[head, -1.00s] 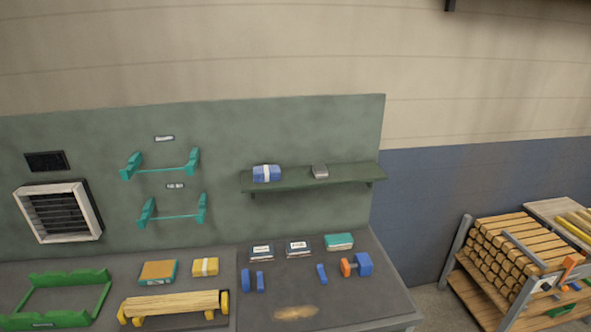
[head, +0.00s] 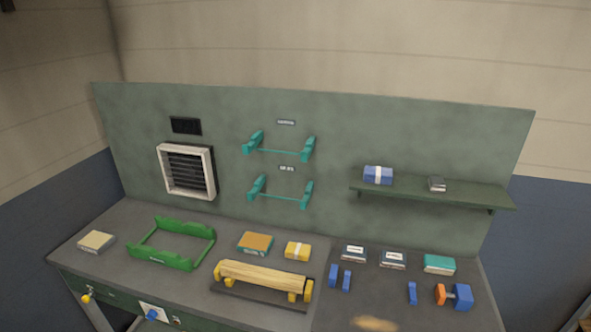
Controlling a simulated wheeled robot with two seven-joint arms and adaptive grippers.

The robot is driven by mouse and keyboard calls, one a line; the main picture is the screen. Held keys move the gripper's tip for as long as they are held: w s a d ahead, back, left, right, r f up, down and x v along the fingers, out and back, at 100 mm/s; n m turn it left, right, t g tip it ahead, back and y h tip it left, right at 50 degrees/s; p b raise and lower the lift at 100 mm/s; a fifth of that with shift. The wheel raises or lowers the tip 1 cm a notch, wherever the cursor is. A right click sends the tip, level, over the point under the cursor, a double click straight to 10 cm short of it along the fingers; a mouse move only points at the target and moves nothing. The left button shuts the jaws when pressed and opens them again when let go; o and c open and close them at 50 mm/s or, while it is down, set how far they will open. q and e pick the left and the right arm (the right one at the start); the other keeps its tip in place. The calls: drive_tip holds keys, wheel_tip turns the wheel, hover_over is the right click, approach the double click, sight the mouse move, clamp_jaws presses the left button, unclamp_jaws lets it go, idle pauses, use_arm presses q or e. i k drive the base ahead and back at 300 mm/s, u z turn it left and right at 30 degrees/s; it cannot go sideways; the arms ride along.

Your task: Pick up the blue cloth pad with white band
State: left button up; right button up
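The blue cloth pad with white band (head: 378,175) lies on the left part of the green wall shelf (head: 440,192), above the right part of the workbench. It is a folded blue block with a white strip around its middle. Neither of my grippers shows in the head view.
The workbench (head: 225,285) holds a green cradle (head: 172,243), a wooden spindle (head: 265,275) on yellow supports, a yellow pad with white band (head: 297,250), an orange-topped block (head: 255,243), a teal block (head: 439,264), and blue clamp pieces (head: 340,278). Teal brackets (head: 280,147) are on the back panel.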

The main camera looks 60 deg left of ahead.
sight(378, 175)
drive_tip(key=u, duration=1.8)
